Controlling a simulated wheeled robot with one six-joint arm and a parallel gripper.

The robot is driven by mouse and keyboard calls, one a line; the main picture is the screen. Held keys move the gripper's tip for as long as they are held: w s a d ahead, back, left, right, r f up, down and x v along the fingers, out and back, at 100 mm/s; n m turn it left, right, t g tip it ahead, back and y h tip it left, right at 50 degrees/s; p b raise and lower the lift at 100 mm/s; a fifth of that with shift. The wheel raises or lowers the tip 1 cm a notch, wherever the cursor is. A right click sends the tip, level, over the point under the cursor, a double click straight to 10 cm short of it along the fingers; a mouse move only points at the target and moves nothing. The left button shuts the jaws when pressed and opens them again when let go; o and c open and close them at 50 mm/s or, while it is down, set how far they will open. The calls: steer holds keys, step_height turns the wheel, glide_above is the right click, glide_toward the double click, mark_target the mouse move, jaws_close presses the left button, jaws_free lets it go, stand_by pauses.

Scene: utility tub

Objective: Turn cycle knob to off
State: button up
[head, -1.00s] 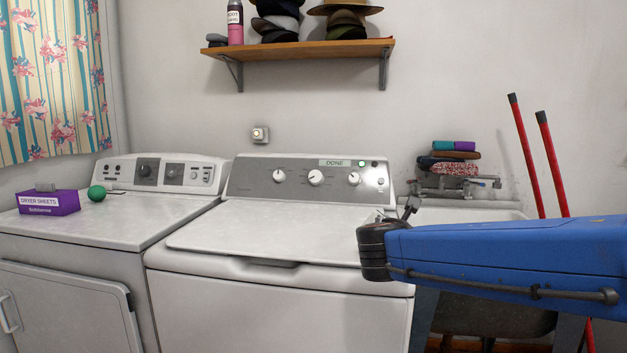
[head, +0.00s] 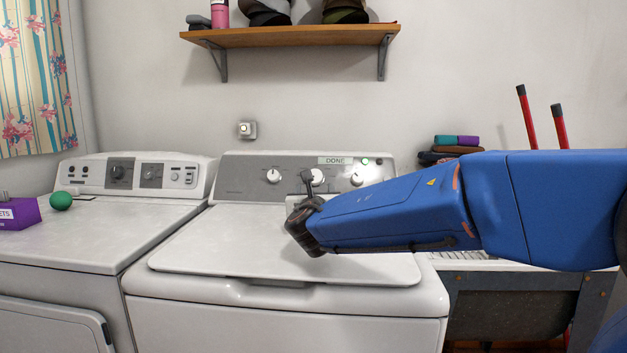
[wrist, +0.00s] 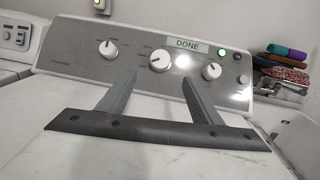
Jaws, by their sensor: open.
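The washer's grey control panel (head: 240,178) carries three white knobs: a left knob (head: 273,176), a middle knob (head: 318,177) and a right knob (head: 357,178). In the wrist view they are the left knob (wrist: 108,48), middle knob (wrist: 160,61) and right knob (wrist: 211,71). Which one is the cycle knob I cannot read. A "DONE" label (wrist: 188,45) sits above, with a lit green light (wrist: 221,52). My gripper (head: 306,178) is over the washer lid, before the panel. In the wrist view its fingers (wrist: 157,78) are apart and empty, pointing toward the middle knob, with no visible contact.
The washer lid (head: 230,245) is shut and clear. A dryer (head: 110,225) stands at left with a green ball (head: 60,201) and purple box (head: 25,213) on top. A shelf (head: 290,37) hangs above. A utility tub and red poles (head: 527,118) are at right.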

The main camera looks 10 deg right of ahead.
mark_target(315, 178)
steer(key=x, duration=1.3)
steer(key=shift+w+d+f, duration=0.1)
steer(key=shift+w+d, duration=0.05)
steer(key=shift+w, duration=0.05)
steer(key=c, duration=1.1)
